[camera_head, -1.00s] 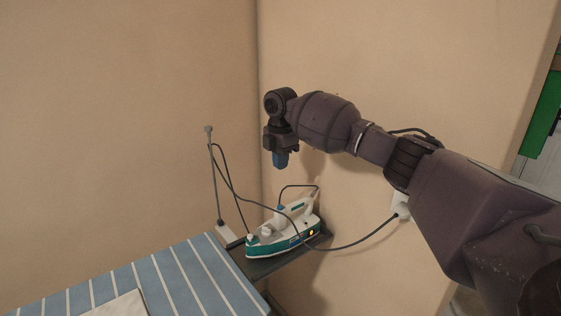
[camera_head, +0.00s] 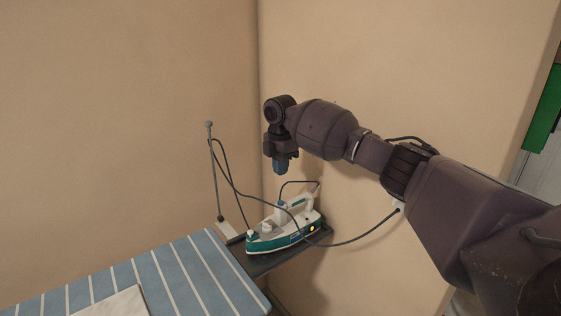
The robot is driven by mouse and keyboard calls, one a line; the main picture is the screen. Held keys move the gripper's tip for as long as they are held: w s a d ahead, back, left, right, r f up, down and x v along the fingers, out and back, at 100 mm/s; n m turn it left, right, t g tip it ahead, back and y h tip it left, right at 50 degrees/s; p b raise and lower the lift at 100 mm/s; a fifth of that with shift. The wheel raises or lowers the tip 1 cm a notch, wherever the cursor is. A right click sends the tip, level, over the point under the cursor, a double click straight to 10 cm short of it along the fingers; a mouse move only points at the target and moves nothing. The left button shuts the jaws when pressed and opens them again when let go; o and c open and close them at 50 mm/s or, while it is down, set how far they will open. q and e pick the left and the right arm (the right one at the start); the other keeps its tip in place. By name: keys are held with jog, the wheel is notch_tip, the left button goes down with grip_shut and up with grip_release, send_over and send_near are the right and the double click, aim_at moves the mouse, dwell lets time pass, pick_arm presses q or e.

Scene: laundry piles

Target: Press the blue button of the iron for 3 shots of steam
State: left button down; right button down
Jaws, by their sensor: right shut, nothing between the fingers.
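The iron (camera_head: 282,234), white and teal with an orange light at its heel, stands on a dark rest at the end of the ironing board. A small blue button (camera_head: 281,205) shows at the front of its handle. My left gripper is not in view.
The ironing board (camera_head: 190,275) has a blue-and-white striped cover, with a folded pale cloth (camera_head: 115,303) at its front. A thin cord holder (camera_head: 214,175) stands beside the iron. The cord runs to a wall socket (camera_head: 398,206). Walls meet close behind the iron.

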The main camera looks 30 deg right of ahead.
aim_at(281, 202)
notch_tip(281, 202, down, 8)
jog(key=shift+f, duration=0.8)
